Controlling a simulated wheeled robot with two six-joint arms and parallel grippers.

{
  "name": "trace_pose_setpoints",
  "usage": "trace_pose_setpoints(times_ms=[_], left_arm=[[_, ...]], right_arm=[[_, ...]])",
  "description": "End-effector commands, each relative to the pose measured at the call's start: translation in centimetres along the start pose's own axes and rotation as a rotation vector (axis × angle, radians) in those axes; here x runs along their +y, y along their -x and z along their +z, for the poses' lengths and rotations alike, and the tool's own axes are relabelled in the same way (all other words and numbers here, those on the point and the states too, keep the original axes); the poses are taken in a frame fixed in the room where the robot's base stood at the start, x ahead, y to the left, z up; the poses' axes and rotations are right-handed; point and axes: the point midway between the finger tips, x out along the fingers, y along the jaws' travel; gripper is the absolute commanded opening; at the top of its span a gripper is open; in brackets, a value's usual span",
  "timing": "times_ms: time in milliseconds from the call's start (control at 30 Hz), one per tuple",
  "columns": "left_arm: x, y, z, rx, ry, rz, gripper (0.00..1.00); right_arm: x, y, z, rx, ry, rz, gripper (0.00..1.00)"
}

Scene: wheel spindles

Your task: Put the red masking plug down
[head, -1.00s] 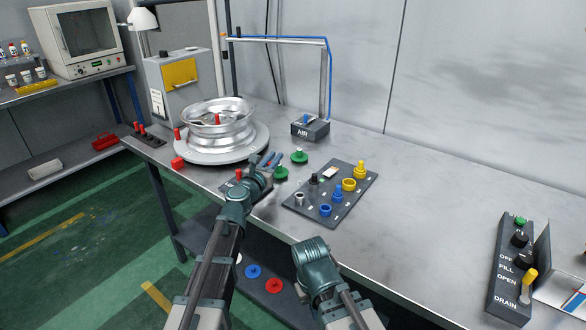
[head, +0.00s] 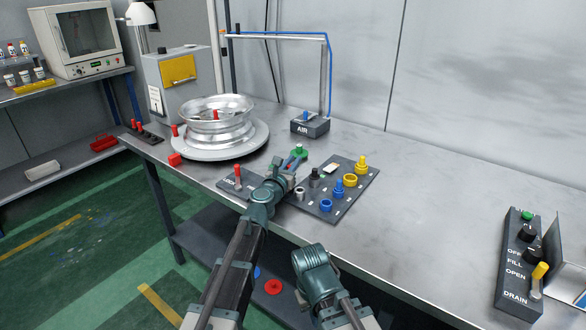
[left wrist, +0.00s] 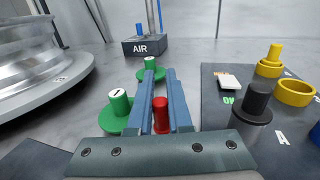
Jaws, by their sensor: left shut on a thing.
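My left gripper (head: 297,156) is over the bench, near the left edge of the dark plug board. In the left wrist view its blue fingers (left wrist: 161,100) are closed around the red masking plug (left wrist: 161,117). I cannot tell whether the plug touches the bench.
A green plug (left wrist: 118,106) stands just left of the fingers, another green plug (left wrist: 150,68) beyond them. The plug board (head: 322,207) with yellow, blue and black pieces lies right. The wheel (head: 217,130) is left on its round base.

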Motion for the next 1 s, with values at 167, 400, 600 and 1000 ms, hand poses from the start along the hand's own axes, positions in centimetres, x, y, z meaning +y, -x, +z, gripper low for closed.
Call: trace_pose_setpoints(times_ms=[167,400,600,1000], left_arm=[[0.02,0.01,0.05,0.000,0.000,0.000,0.00],[0.02,0.01,-0.28,0.000,0.000,0.000,0.23],[0.02,0.00,-0.25,0.000,0.000,0.000,0.47],[0.01,0.20,0.17,0.000,0.000,0.000,0.47]], right_arm=[[0.00,0.05,0.00,0.000,0.000,0.000,0.00],[-0.03,-0.28,-0.02,0.000,0.000,0.000,0.00],[-0.02,-0.25,-0.01,0.000,0.000,0.000,0.00],[0.02,0.17,0.01,0.000,0.000,0.000,0.00]])
